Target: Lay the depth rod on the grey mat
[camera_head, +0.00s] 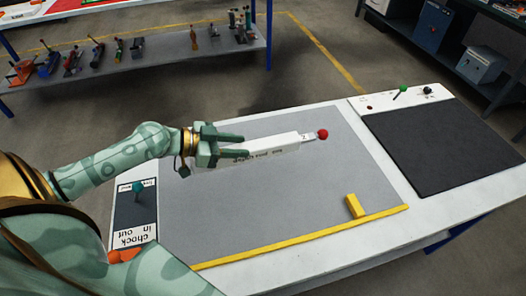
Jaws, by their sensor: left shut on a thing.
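The depth rod is a long white bar (265,147) with dark lettering on its side and a red ball (323,134) at its right end. My left gripper (240,146) is shut on the left part of the bar. The bar lies roughly level over the large grey mat (240,215); I cannot tell whether it touches the mat. The mat covers the middle of the white table and has a yellow strip along its near edge. My right gripper is not in view.
A yellow block (354,206) stands near the mat's front right. A darker panel (440,145) lies right, with a green-knobbed lever (402,90) behind it. A small dark plate with a teal knob (138,188), marked "chock in out", is at left. Much of the mat is bare.

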